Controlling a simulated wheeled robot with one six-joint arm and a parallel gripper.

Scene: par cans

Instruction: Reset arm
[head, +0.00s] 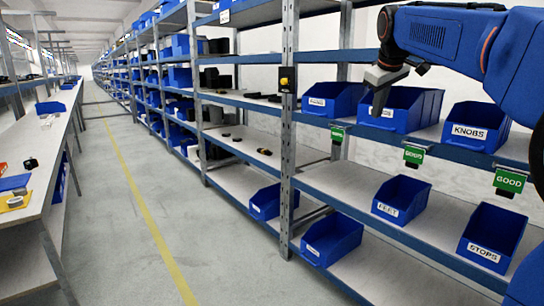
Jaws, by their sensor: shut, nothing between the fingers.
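My blue arm reaches in from the right edge of the head view. My gripper (381,98) hangs at its end, pointing down, in front of the blue bins on the upper shelf. Its fingers are shut with nothing between them. Behind it is an open blue bin (404,120) with a white label, partly covered by the gripper. I cannot tell the exact gap between the gripper and this bin.
The KNOBS bin (476,128) stands right of the gripper. The FEET bin (402,198) and STOPS bin (491,238) sit on the shelf below. A steel post (289,130) rises to the left. A workbench (30,175) lines the far left. The grey aisle floor (165,190) is clear.

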